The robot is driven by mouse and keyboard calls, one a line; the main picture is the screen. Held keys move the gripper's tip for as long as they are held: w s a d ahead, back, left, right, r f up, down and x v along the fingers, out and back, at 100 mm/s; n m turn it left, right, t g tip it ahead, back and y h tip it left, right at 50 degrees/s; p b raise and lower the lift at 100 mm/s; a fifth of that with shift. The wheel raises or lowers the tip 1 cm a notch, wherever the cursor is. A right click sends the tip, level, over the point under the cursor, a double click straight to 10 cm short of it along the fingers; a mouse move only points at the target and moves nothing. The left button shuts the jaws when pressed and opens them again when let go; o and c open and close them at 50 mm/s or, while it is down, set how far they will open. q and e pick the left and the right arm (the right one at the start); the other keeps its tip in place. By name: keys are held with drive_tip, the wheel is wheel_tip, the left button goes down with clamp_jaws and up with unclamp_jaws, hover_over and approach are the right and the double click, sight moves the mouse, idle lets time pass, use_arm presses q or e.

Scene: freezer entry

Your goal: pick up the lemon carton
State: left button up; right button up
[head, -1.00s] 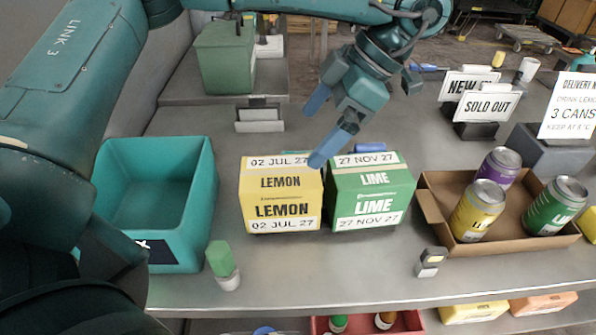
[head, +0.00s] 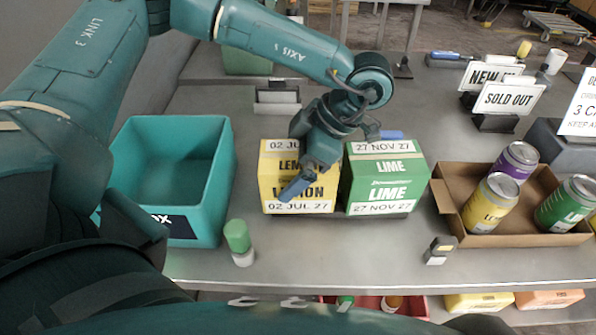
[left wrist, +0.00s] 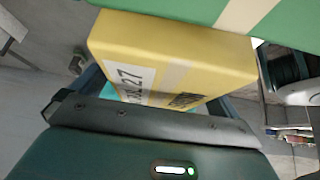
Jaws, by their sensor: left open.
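The yellow lemon carton (head: 270,187) stands on the grey counter, left of the green lime carton (head: 386,178). My left gripper (head: 312,165) is over the lemon carton, with one blue finger crossing its front face; the other finger is hidden in the head view. It is open. In the left wrist view the lemon carton (left wrist: 165,55) fills the space in front of the palm, with parts of the fingers showing at its two sides. Whether the fingers touch it, I cannot tell. The lime carton (left wrist: 190,8) runs close along its far side.
A teal bin (head: 222,190) stands at left, with a green-capped bottle (head: 238,240) near it. A cardboard tray (head: 450,200) with several cans is at right, with a small block (head: 438,250) before it. Sign stands (head: 510,98) are behind. The front counter strip is mostly clear.

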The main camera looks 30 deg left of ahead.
use_arm(q)
drive_tip(key=shift+c, duration=0.3)
drive_tip(key=c, duration=1.4)
